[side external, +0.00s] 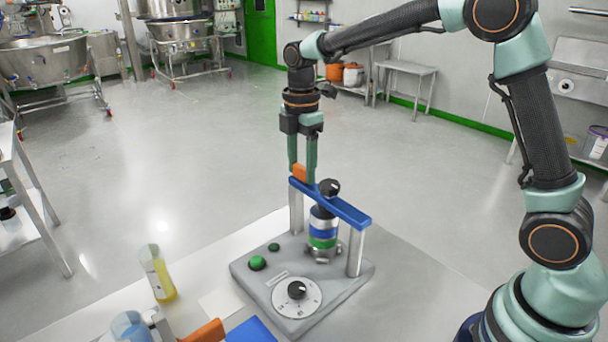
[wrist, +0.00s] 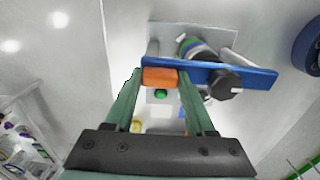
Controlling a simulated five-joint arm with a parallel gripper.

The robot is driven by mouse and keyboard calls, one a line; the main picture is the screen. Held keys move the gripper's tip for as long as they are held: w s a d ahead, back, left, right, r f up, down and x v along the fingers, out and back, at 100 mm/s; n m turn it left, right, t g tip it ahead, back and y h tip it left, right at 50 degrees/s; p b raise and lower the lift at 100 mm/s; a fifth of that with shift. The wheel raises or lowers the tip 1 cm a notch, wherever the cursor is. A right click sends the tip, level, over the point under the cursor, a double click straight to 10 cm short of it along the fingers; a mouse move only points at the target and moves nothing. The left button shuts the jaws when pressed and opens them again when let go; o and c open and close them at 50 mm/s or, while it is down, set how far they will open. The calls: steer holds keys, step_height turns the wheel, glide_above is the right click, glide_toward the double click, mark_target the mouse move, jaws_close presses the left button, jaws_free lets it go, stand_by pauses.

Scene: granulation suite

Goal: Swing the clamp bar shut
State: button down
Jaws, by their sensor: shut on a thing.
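The blue clamp bar (side external: 345,207) spans level across the tops of two grey posts on a grey base unit (side external: 250,280). A black knob (side external: 329,187) stands on it. A stack (side external: 323,228) with blue, white and green bands stands under the bar. The bar (wrist: 250,77) also shows in the wrist view, with an orange grip (wrist: 160,77) at its left end. My gripper (side external: 304,172) points down and is shut on this orange grip, one finger on each side. Whether the bar is latched at either post cannot be told.
The base has a green button (side external: 257,263) and a dial (side external: 297,296). A bottle of yellow liquid (side external: 158,273) and a blue-topped container (side external: 130,327) stand at the left. An orange and blue item lies at the front edge.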

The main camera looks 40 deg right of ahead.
steer(key=shift+a+r, duration=0.1)
steer(key=shift+a, duration=0.3)
steer(key=shift+c, duration=1.8)
jaws_free()
steer(key=shift+o, duration=0.6)
step_height(320, 180, up, 12)
